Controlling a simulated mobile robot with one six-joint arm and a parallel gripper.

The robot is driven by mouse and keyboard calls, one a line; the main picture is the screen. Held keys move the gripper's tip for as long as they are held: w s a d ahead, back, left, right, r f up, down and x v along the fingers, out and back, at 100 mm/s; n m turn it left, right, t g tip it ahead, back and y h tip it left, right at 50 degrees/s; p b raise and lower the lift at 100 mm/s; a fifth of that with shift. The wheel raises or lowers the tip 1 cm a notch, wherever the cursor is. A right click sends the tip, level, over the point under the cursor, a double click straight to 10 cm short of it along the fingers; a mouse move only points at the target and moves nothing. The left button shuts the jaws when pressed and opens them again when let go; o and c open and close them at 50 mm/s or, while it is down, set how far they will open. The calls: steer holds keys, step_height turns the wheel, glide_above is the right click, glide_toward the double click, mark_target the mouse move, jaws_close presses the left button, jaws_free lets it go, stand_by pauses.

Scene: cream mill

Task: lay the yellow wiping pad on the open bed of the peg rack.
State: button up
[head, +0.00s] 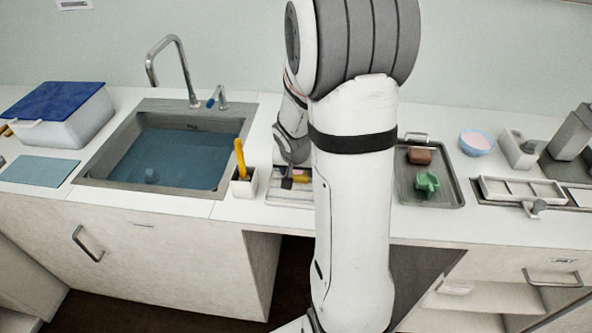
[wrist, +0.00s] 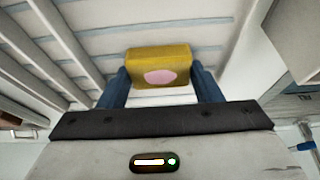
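The yellow wiping pad (wrist: 160,58), a block with a pink oval on its near face, is between the two blue fingers of my gripper (wrist: 160,84) in the wrist view. The fingers meet its two sides, so my gripper looks shut on it. Pale slats and bars of the peg rack (wrist: 75,45) spread beyond the pad; I cannot tell whether the pad touches them. My arm hides the rack's right part.
A white holder (head: 244,184) with a yellow-handled tool stands just left of the rack, beside the sink (head: 170,155). Right of my arm, a grey tray (head: 447,194) holds a brown block and a green item. A blue bowl (head: 477,142) stands farther right.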

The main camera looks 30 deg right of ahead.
steer(key=o, duration=0.5)
steer(key=shift+c, duration=0.2)
steer(key=shift+r, duration=0.1)
steer(key=shift+r+p, duration=0.3)
steer(key=shift+r, duration=0.25)
steer(key=v, duration=1.1)
steer(key=s+a+r+n+y, duration=0.1)
steer(key=s+a+r+n, duration=0.1)
steer(key=s+a, duration=0.4)
steer(key=s+a+r+n+y, duration=0.1)
steer(key=s+a+n, duration=0.3)
steer(key=s, duration=0.5)
steer(key=shift+s+a+r+n+g, duration=0.35)
steer(key=shift+a+r, duration=0.25)
steer(key=shift+a, duration=0.45)
